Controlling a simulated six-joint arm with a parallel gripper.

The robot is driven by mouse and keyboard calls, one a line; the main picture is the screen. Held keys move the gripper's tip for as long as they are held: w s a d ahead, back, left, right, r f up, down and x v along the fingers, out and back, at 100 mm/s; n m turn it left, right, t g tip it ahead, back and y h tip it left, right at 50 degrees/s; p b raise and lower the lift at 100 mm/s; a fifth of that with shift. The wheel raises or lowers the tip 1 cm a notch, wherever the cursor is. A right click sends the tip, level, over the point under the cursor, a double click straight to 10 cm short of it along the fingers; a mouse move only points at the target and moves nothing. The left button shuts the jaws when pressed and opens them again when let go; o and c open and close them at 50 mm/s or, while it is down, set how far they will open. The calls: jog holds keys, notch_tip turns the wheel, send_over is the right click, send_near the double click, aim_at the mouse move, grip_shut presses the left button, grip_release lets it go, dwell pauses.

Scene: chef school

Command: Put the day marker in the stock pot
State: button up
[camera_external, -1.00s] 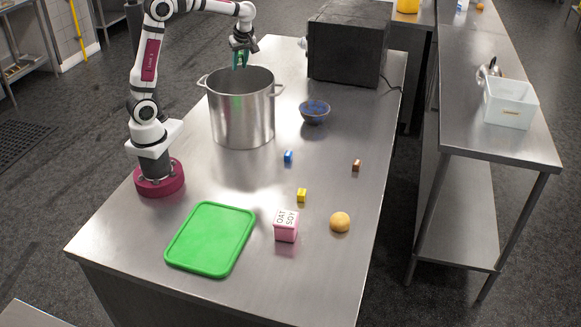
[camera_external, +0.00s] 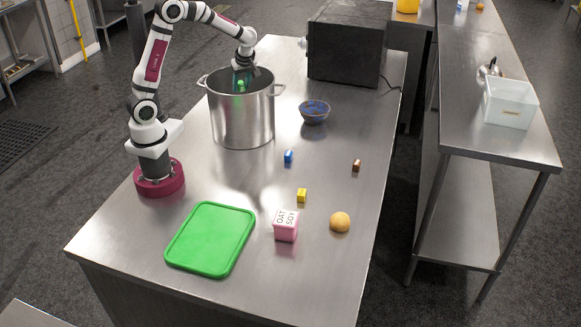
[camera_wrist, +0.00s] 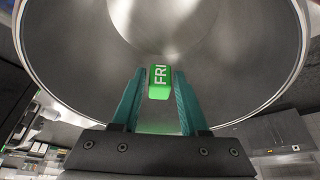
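The day marker (camera_wrist: 159,82) is a small bright green block with white letters "FRI". It sits between the tips of my gripper's teal fingers in the wrist view, and shows as a green spot at the pot's mouth (camera_external: 241,86) in the external view. My gripper (camera_external: 242,80) is shut on it, fingers pointing down into the stock pot. The stock pot (camera_external: 242,120) is a tall steel pot with two side handles, upright on the steel table. Its round rim and bare inner wall surround the marker in the wrist view (camera_wrist: 235,60).
A blue bowl (camera_external: 314,112) and black oven (camera_external: 348,45) stand right of the pot. Nearer are blue (camera_external: 288,156), brown (camera_external: 356,166) and yellow (camera_external: 301,195) blocks, a pink box (camera_external: 286,226), a round tan item (camera_external: 340,222) and a green board (camera_external: 211,239).

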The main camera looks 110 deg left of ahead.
aim_at(241, 83)
jog(key=shift+o, duration=1.4)
notch_tip(241, 83, up, 7)
jog(key=shift+r, duration=0.1)
